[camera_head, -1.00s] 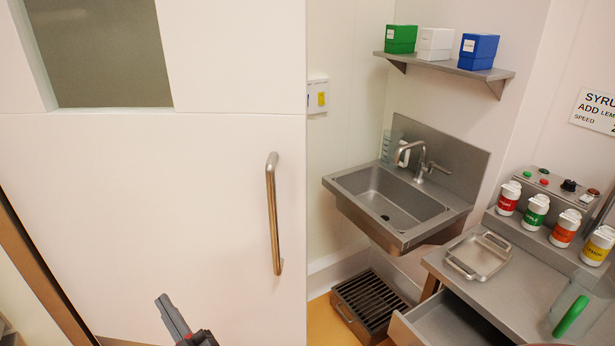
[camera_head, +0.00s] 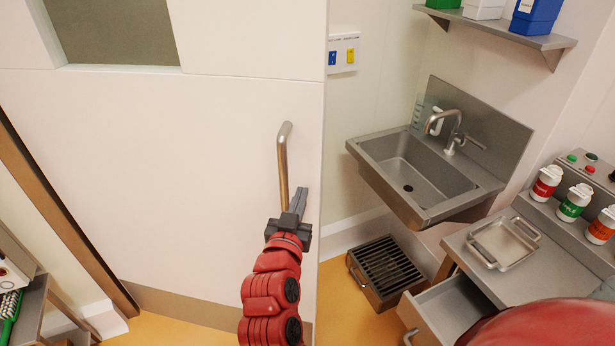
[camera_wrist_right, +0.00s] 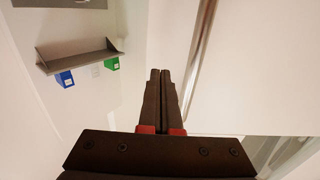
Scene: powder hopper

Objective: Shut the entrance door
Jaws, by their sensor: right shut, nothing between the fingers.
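The white entrance door (camera_head: 200,140) with a window at its top fills the left of the head view. It stands ajar, with a dark frame post and a gap at its left. A metal bar handle (camera_head: 283,160) is near its right edge. My right gripper (camera_head: 300,197) is shut and empty, in front of the handle's lower part, which it hides. In the right wrist view the shut fingers (camera_wrist_right: 160,75) point up just left of the handle bar (camera_wrist_right: 199,60); I cannot tell whether they touch it. My left gripper is out of view.
A steel sink (camera_head: 425,175) hangs on the wall right of the door. A counter with a tray (camera_head: 503,243) and bottles is at right. A shelf (camera_head: 500,28) is above.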

